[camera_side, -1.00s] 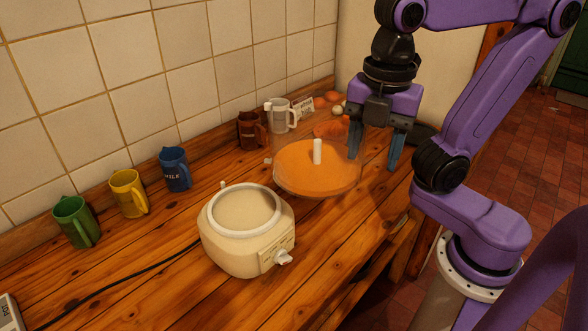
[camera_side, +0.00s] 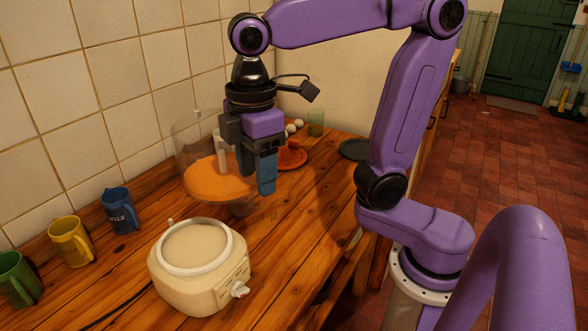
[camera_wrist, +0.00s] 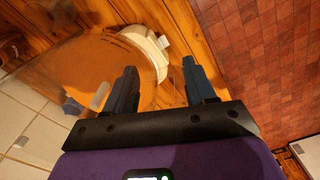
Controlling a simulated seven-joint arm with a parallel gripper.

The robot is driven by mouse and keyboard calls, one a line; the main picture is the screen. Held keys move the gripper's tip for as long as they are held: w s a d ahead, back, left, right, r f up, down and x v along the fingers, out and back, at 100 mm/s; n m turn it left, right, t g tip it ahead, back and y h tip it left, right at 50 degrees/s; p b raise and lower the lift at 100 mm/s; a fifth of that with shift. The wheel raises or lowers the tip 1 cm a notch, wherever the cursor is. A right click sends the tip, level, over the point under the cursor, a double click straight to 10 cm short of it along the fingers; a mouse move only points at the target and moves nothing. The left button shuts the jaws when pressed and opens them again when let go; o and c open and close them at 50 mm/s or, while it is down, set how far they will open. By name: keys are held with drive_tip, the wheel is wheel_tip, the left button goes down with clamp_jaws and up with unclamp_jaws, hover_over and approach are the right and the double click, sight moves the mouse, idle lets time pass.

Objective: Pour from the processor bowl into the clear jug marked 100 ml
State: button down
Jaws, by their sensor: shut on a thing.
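The processor bowl (camera_side: 198,180) is clear and holds orange liquid around a white centre post. It looks raised off the counter, behind the processor base. My gripper (camera_side: 257,178) is at its right side, shut on the bowl, though the gripped part is hard to make out. In the wrist view the orange contents (camera_wrist: 95,75) fill the left, and my two fingers (camera_wrist: 159,66) stand apart at the bowl's side. The liquid shows no clear pour. The clear jug marked 100 ml cannot be told apart behind the bowl, and no marking is readable.
The cream processor base (camera_side: 185,283) stands in front. Green (camera_side: 20,280), yellow (camera_side: 72,243) and blue (camera_side: 121,212) jugs line the tiled wall. A red-orange plate (camera_side: 293,160), a green glass (camera_side: 316,122) and a dark disc (camera_side: 354,150) are farther back.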

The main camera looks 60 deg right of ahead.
sight(201, 168)
drive_tip(key=w+m, duration=0.2)
drive_tip(key=w, duration=0.1)
drive_tip(key=w+a+f+m, duration=0.1)
drive_tip(key=w+m, duration=0.2)
drive_tip(key=w+a+f+m, duration=0.1)
drive_tip(key=w+m, duration=0.1)
drive_tip(key=w, duration=0.2)
drive_tip(key=shift+w+f+m, duration=0.1)
drive_tip(key=shift+m, duration=0.3)
drive_tip(key=w+d+f+m+y, duration=0.1)
drive_tip(key=w+d+f+m, duration=0.1)
drive_tip(key=w+f+m, duration=0.4)
drive_tip(key=w+m, duration=0.2)
drive_tip(key=w, duration=0.3)
drive_tip(key=shift+y, duration=0.4)
drive_tip(key=shift+r, duration=0.4)
drive_tip(key=shift+a+r+y, duration=0.15)
drive_tip(key=shift+r+y, duration=0.1)
drive_tip(key=shift+y, duration=0.15)
drive_tip(key=shift+r, duration=0.2)
drive_tip(key=shift+r+y, duration=0.25)
drive_tip(key=shift+y, duration=0.15)
